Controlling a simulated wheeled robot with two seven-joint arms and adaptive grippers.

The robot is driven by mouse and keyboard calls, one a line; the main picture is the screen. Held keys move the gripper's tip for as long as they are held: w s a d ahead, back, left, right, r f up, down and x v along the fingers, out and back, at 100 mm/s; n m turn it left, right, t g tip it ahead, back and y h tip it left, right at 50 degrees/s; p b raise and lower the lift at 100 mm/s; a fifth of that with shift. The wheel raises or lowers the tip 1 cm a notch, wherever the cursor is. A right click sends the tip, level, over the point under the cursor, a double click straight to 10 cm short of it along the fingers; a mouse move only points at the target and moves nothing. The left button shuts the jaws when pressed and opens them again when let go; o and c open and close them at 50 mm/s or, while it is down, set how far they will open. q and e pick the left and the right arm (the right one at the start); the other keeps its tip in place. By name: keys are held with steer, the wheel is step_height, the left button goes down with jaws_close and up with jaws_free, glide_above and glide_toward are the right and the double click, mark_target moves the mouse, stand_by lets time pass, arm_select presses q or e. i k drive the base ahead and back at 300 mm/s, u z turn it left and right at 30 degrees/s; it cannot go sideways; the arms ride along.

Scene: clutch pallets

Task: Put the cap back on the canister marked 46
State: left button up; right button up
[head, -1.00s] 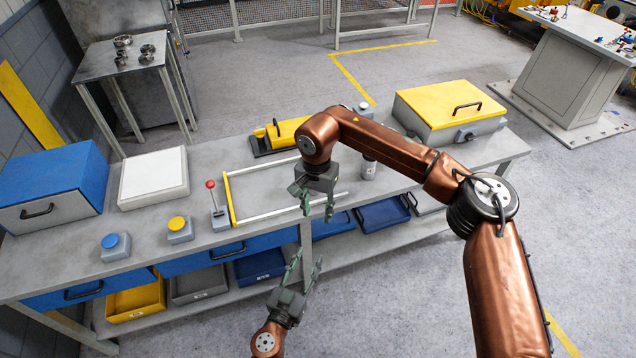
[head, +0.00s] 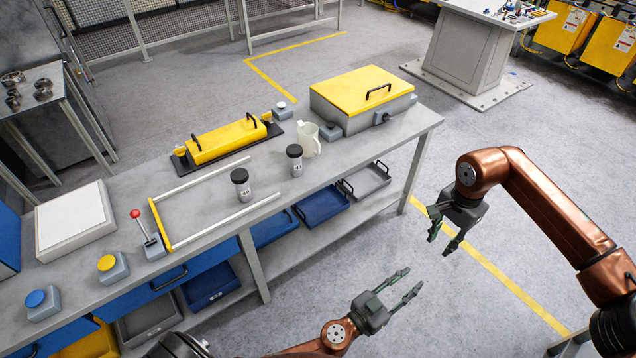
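Each has a white label with a number starting with 4; the second digit is too small to read surely, so I cannot tell which is 46. No loose cap is distinguishable. My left gripper (head: 413,282) is open and empty in front of the bench. My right gripper (head: 441,243) is open and empty, right of the bench.
A translucent jug (head: 309,140) stands behind the right canister, near a grey box with a yellow lid (head: 362,92). A yellow handled block (head: 225,141) lies at the back. A red-knobbed lever (head: 145,232) and button boxes stand at left. The bench's front right is clear.

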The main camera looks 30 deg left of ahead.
mark_target(244, 192)
steer(key=z, duration=0.25)
steer(key=i, duration=0.95)
steer(key=u, duration=2.5)
steer(key=i, duration=0.5)
steer(key=u, duration=0.05)
